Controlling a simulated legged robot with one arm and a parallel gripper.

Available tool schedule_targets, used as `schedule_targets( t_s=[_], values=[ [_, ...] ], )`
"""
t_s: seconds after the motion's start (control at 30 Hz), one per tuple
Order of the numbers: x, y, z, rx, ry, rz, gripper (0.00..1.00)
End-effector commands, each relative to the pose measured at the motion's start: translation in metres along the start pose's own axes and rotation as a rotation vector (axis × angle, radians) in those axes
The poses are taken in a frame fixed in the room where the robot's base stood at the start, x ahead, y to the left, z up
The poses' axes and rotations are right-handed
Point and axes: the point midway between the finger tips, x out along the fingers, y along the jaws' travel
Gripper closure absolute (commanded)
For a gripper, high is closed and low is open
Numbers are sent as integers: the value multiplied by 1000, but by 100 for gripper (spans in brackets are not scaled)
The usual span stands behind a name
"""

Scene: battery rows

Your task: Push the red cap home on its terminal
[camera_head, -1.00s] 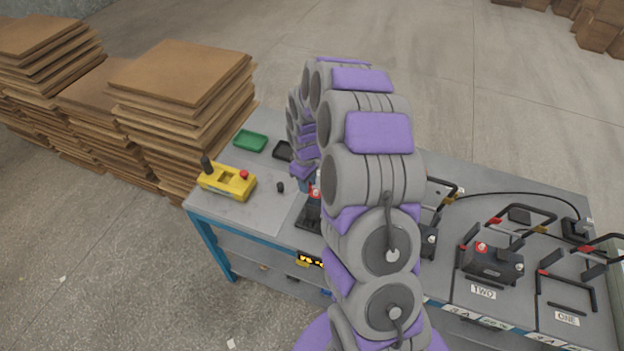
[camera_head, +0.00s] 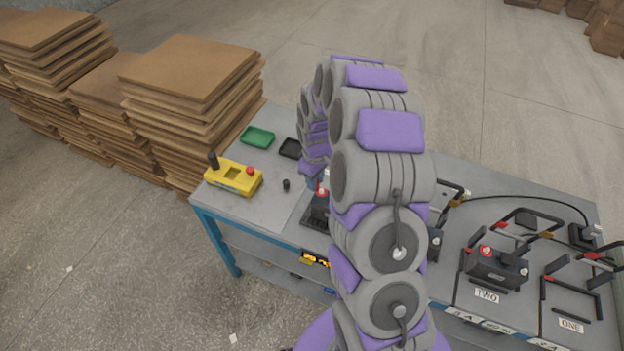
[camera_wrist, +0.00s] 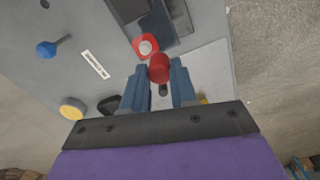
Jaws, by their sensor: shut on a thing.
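In the wrist view the red cap (camera_wrist: 159,68) sits between the tips of my gripper (camera_wrist: 160,76), whose blue fingers are shut on it. Just beyond the cap is a terminal (camera_wrist: 146,46), a pale metal post ringed in red on a dark battery (camera_wrist: 158,26). The cap appears beside the post in the picture; whether they touch I cannot tell. In the head view my arm hides most of this battery (camera_head: 315,209), and a bit of red (camera_head: 322,190) shows by my gripper (camera_head: 312,183).
A yellow control box (camera_head: 234,178), small black cap (camera_head: 286,184), green tray (camera_head: 257,137) and black tray (camera_head: 290,148) are on the bench's left. Another battery (camera_head: 494,266) with handles and cables stands right. Board stacks (camera_head: 190,105) stand beside the bench.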

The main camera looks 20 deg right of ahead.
Motion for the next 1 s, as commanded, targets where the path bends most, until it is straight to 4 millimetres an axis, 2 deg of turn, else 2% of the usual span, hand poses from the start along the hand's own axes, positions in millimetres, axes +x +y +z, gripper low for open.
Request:
schedule_targets(
  t_s=[0.47, 0.83, 1.0],
  values=[
    [1, -10, -5, 1, -6, 9, 100],
    [11, 0, 0, 2, -2, -1, 100],
    [12, -2, -1, 2, -3, 2, 100]
  ],
)
